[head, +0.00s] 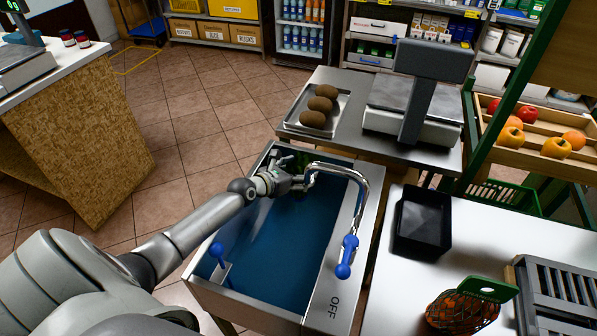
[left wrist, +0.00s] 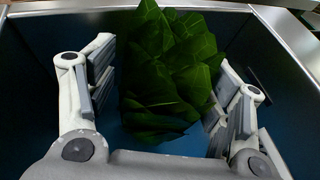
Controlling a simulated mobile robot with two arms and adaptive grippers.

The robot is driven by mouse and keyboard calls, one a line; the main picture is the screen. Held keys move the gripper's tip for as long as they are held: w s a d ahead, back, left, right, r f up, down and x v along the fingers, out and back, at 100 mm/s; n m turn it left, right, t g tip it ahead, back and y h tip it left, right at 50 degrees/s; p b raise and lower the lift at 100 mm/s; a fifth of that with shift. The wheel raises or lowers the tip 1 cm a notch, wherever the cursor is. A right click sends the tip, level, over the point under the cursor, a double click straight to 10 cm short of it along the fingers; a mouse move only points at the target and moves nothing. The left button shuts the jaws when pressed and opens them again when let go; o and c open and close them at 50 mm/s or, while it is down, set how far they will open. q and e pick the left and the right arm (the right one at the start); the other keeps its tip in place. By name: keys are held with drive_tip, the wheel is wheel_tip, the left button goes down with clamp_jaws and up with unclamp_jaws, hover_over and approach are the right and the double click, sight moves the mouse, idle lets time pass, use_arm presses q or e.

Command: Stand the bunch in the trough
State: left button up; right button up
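The bunch is a clump of dark green leaves (left wrist: 168,75) at the far end of the trough. In the head view only a little of the bunch (head: 303,160) shows behind my left gripper. The trough (head: 322,290) is a steel basin with a blue inside. My left gripper (head: 287,182) is over the far part of the trough, beside the tap. In the left wrist view my left gripper (left wrist: 165,105) is open, with a finger on each side of the leaves. Whether a finger touches the leaves is hard to tell. My right gripper is not in view.
A curved tap (head: 345,172) with a blue handle arches over the trough's right side. A blue lever (head: 217,250) stands at the left. Behind are a tray of brown produce (head: 318,108) and a scale (head: 412,105). A black tray (head: 423,220) stands on the right counter.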

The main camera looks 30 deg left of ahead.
use_arm(q)
drive_tip(key=shift+o, duration=0.2)
drive_tip(key=shift+r, duration=0.2)
drive_tip(key=shift+s, duration=0.25)
drive_tip(key=p+v, duration=0.2)
drive_tip(key=v, duration=0.9)
drive_tip(key=shift+s+r, duration=0.2)
drive_tip(key=shift+r, duration=0.05)
